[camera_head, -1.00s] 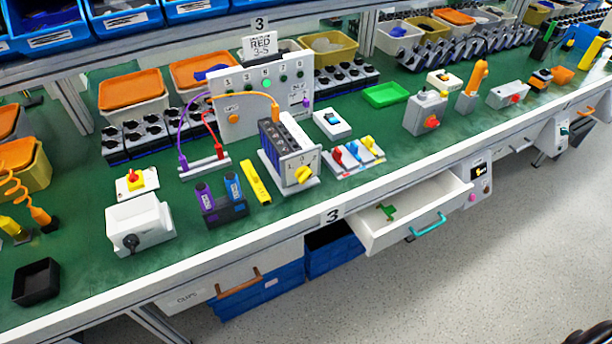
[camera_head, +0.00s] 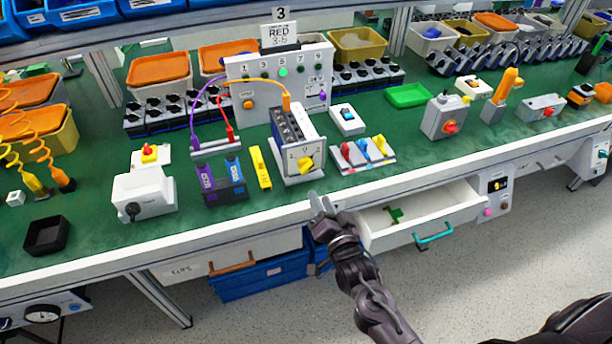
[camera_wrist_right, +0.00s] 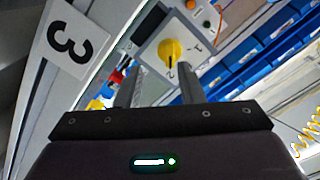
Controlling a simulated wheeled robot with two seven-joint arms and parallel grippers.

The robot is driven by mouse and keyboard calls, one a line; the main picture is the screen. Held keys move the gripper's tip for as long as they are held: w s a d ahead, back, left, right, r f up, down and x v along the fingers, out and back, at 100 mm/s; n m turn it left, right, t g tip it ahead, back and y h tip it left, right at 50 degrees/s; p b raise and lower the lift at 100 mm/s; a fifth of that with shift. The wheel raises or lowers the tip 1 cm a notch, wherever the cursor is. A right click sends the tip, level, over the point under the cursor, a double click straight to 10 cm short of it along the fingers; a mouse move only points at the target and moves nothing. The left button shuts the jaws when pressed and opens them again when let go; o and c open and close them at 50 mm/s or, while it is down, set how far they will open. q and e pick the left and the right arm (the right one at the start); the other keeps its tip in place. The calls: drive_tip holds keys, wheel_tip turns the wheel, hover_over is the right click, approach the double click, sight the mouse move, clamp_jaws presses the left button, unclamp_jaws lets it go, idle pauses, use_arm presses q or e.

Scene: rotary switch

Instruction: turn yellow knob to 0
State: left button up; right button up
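The yellow knob (camera_head: 306,164) is on the pale front face of a grey box-shaped switch unit (camera_head: 291,130) near the table's front edge. In the right wrist view the knob (camera_wrist_right: 171,50) shows a dark pointer line, and the small marks around it are too blurred to read surely. My right gripper (camera_head: 319,201) is at the table's front edge, in front of and below the knob, apart from it. In the right wrist view my gripper's fingers (camera_wrist_right: 160,80) are spread and empty, with the knob beyond and between their tips. My left gripper is out of view.
A yellow bar (camera_head: 260,168) and purple and blue blocks in a holder (camera_head: 222,183) stand left of the unit. A small panel with red, blue and yellow levers (camera_head: 365,153) is on its right. An open drawer (camera_head: 428,207) juts out below, right of my arm.

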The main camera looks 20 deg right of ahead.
sight(308, 170)
drive_tip(key=w, duration=0.2)
drive_tip(key=w+r, duration=0.1)
drive_tip(key=w, duration=0.5)
drive_tip(key=shift+a+r+p, duration=0.2)
drive_tip(key=shift+r+p, duration=0.1)
drive_tip(key=shift+p, duration=0.1)
clamp_jaws()
